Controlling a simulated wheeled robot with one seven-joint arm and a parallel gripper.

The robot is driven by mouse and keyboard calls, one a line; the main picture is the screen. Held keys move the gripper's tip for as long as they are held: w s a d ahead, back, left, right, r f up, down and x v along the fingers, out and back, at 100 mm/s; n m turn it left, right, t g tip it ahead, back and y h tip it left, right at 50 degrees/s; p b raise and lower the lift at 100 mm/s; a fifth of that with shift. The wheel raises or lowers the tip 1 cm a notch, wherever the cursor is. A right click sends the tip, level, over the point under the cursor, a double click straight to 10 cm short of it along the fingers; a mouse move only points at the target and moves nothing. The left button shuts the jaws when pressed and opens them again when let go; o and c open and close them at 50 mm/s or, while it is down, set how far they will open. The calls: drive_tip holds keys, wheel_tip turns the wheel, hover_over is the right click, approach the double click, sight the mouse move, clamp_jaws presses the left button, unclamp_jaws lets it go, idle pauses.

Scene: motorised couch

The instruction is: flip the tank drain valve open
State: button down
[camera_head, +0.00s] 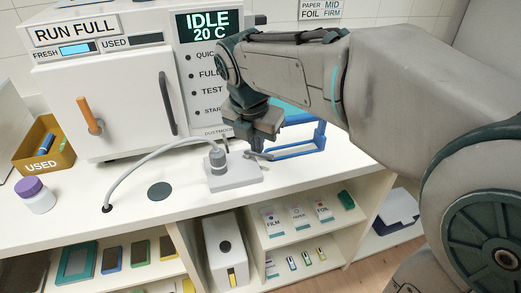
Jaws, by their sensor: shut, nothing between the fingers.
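The tank drain valve appears to be the grey fitting (217,160) on a pale block on the counter, with a grey hose running left from its top into a hole. No label on it is readable. My gripper (252,150) is shut and empty, pointing down just right of the fitting, at the back right of the block. A small dark bar shows by the fingertips; I cannot tell whether it is a valve lever or part of my gripper, nor whether they touch.
A white machine (120,90) with an orange handle (89,116) stands behind, its display reading IDLE 20 C. A blue frame (300,142) lies right of my gripper. A purple-capped jar (34,195) and a USED bin (45,150) are at left. Shelves are below.

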sight(261, 156)
drive_tip(key=shift+n, duration=0.9)
drive_tip(key=x, duration=0.3)
drive_tip(key=b+x, duration=0.1)
drive_tip(key=x, duration=0.3)
drive_tip(key=a+x, duration=0.1)
drive_tip(key=x, duration=0.2)
drive_tip(key=shift+w+a+f+b, duration=0.1)
drive_tip(key=shift+w+f+b, duration=0.2)
drive_tip(key=shift+f, duration=0.1)
drive_tip(key=w, duration=0.2)
drive_tip(key=w+d, duration=0.1)
drive_tip(key=shift+w+d+r+p, duration=0.1)
drive_tip(key=shift+w+r+p, duration=0.05)
drive_tip(key=shift+r+p, duration=0.15)
drive_tip(key=shift+w+d, duration=0.1)
drive_tip(key=shift+w, duration=0.15)
